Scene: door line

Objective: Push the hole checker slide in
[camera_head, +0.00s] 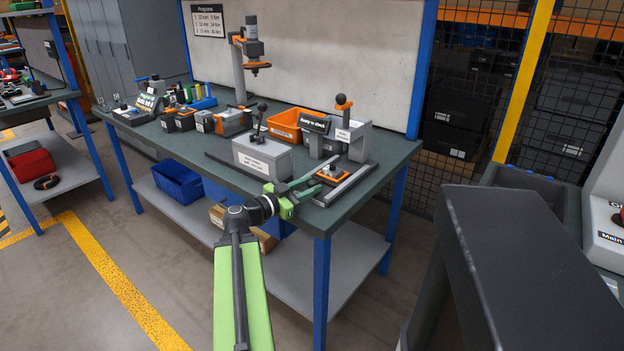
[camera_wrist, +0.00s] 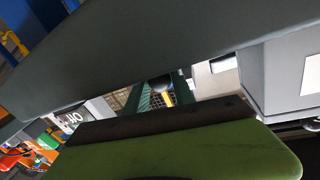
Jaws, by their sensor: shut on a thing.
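The hole checker (camera_head: 357,141) is a grey block near the right end of the bench, with an upright orange-topped lever and a black "Ready to check" sign.
A grey lever fixture (camera_head: 263,157) stands left of the slide, close to my gripper. An orange bin (camera_head: 286,125) sits behind it. A drill-like stand (camera_head: 240,70) and several small blocks are further left. The bench's front edge (camera_head: 313,222) runs below my gripper.

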